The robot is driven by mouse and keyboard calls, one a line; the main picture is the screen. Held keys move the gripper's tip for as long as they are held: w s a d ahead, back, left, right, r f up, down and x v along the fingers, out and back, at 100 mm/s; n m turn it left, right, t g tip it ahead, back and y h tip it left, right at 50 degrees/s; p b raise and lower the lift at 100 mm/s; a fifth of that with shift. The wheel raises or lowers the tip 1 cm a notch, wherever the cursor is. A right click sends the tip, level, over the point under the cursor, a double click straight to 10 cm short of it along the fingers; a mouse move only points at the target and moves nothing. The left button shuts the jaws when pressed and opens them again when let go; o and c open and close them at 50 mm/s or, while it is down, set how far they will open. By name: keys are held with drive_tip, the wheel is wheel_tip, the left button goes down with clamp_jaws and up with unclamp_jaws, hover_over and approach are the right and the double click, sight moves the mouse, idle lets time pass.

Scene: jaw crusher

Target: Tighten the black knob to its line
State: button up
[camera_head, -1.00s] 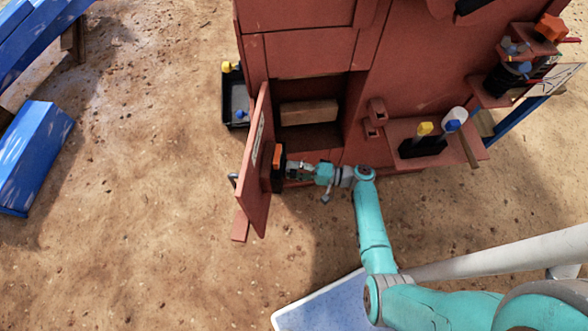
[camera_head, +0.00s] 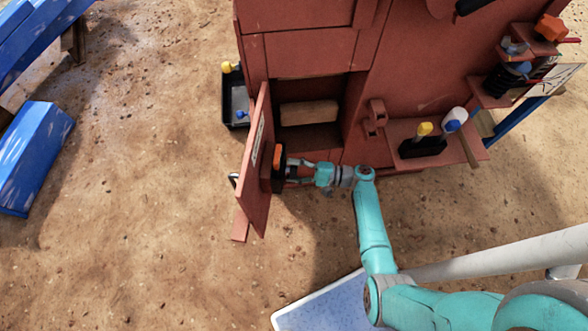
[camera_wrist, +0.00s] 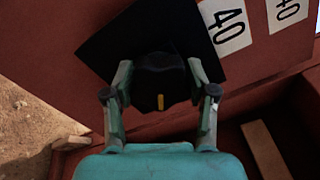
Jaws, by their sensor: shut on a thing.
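The black knob (camera_wrist: 160,84) shows in the wrist view with a short yellow mark on its near edge. It sits in front of a black plate (camera_wrist: 110,48) on the red-brown door (camera_wrist: 40,65). My gripper (camera_wrist: 159,72) has one finger on each side of the knob and is shut on it. In the head view my gripper (camera_head: 291,171) reaches the inner side of the open door (camera_head: 257,165), at a dark block there. The knob is hidden in that view. I cannot make out a separate target line on the plate.
White labels reading 40 (camera_wrist: 228,27) are beside the plate. An open compartment (camera_head: 309,135) is right of the door. A shelf (camera_head: 470,150) with yellow- and blue-topped items stands further right. A black tray (camera_head: 236,100) is behind the door. Open sandy ground lies left.

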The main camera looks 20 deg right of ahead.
drive_tip(key=o, duration=1.2)
drive_tip(key=shift+c, duration=0.2)
drive_tip(key=v, duration=1.2)
drive_tip(key=shift+f, duration=0.1)
